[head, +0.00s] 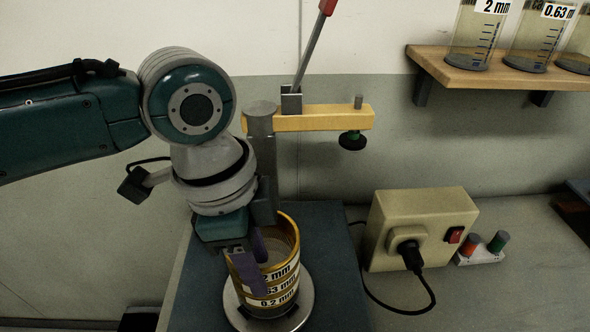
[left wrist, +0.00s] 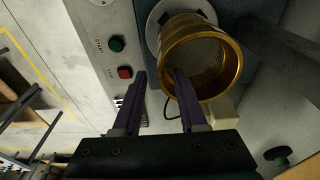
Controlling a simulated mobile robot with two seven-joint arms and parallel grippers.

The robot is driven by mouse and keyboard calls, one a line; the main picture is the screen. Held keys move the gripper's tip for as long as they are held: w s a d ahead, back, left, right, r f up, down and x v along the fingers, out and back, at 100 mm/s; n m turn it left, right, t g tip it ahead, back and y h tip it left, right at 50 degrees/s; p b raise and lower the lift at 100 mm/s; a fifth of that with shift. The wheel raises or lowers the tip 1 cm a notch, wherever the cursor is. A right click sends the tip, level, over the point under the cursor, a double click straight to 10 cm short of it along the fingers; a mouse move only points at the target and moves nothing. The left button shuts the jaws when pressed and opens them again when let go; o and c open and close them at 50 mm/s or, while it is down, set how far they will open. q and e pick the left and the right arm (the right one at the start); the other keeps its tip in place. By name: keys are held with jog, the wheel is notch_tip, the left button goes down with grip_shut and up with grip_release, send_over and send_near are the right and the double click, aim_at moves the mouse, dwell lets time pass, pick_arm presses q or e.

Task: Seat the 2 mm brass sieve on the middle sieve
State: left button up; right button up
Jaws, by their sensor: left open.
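The 2 mm brass sieve (head: 293,245) is the top ring of an upright stack, labelled "2 mm". It sits above the middle sieve (head: 287,286), labelled "0.63 mm", with no clear gap or tilt between them. The lowest sieve (head: 278,302) is labelled "0.2 mm". My left gripper (head: 256,272) is open at the stack's left side, one finger by the inside of the top rim and one outside. In the left wrist view the top sieve's mesh (left wrist: 198,57) shows, and one fingertip overlaps its rim. Whether the fingers touch the brass is unclear. My right gripper is out of view.
The stack stands on a round pale plate (head: 303,309) on a dark base. A post with a yellow clamp arm (head: 330,118) and a red-tipped lever rises just behind. A beige switch box (head: 420,215) with a cable is at right. Beakers stand on a wooden shelf (head: 490,70).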

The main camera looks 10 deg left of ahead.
pick_arm(q)
notch_tip(320, 180, up, 10)
jog(key=a, duration=0.1)
jog(key=shift+s+a+b, duration=0.2)
jog(key=shift+b, duration=0.15)
jog(key=shift+f, duration=0.1)
jog(key=s+d+f+n+t+h, duration=0.2)
jog(key=s+d+f+n, duration=0.25)
jog(key=s, duration=0.25)
jog(key=s+a+f+n+t+y, duration=0.1)
jog(key=s+a+f+n+y, duration=0.15)
jog(key=s+a+n, duration=0.7)
notch_tip(320, 180, up, 26)
jog(key=w+a+m+y+p, duration=0.1)
jog(key=p, duration=2.4)
jog(key=shift+a, duration=0.3)
jog(key=shift+w, duration=0.1)
